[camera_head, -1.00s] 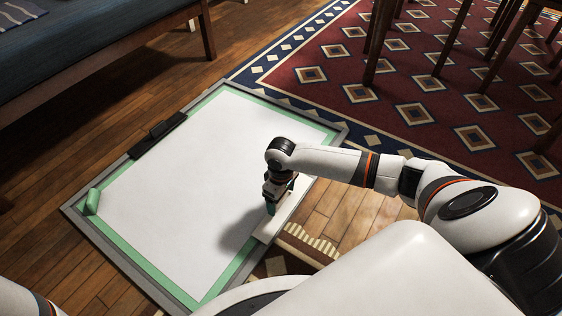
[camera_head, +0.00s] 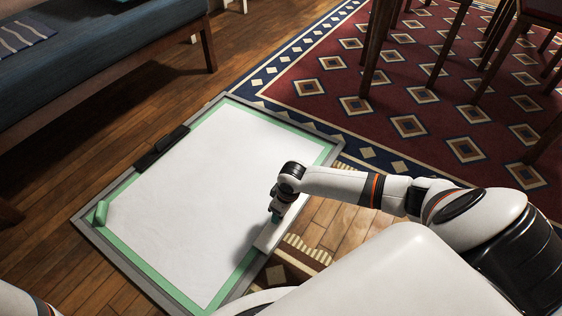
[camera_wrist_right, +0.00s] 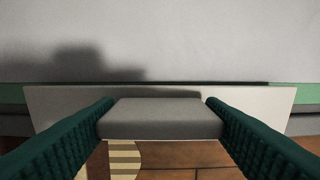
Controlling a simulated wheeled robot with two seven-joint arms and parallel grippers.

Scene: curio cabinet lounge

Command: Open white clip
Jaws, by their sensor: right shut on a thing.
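The white clip (camera_head: 266,238) is a long pale bar along the near right edge of the drawing board (camera_head: 87,227). In the right wrist view, its flat plate (camera_wrist_right: 62,104) lies across the board's edge and a raised grey handle block (camera_wrist_right: 160,120) stands at its middle. My right gripper (camera_head: 276,215) is at the clip, and its two green ribbed fingers (camera_wrist_right: 160,104) press on both ends of the handle block. A thin dark line runs along the plate's far edge; I cannot tell whether the plate is lifted. My left gripper is out of view.
White paper (camera_head: 215,190) with green tape borders covers the board. A blue bench (camera_head: 110,60) stands left, and dark chair legs (camera_head: 375,60) stand on the patterned rug (camera_head: 410,125).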

